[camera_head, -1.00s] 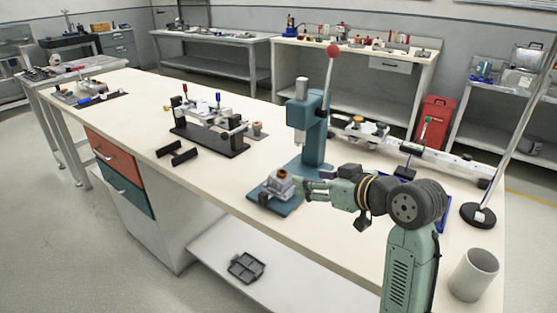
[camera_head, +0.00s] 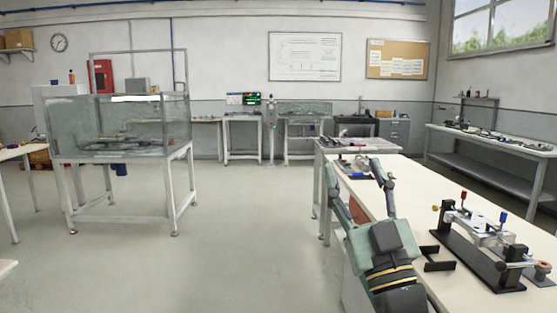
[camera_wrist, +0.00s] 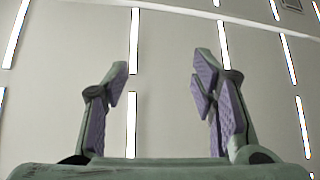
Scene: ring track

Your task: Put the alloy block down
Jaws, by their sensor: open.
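My gripper (camera_head: 356,172) is raised at the left edge of the long workbench, with its fingers spread and pointing up in the picture. In the wrist view the gripper (camera_wrist: 162,75) is wide open with nothing between its purple pads, and only the ceiling and its lights show behind it. I cannot make out the alloy block in either view now.
The workbench top (camera_head: 405,195) runs along the right. On it stand a clamp fixture (camera_head: 482,240) with red and blue knobs and black brackets (camera_head: 437,258). A glass tank (camera_head: 125,125) on a stand is at the left. The floor (camera_head: 235,240) between is clear.

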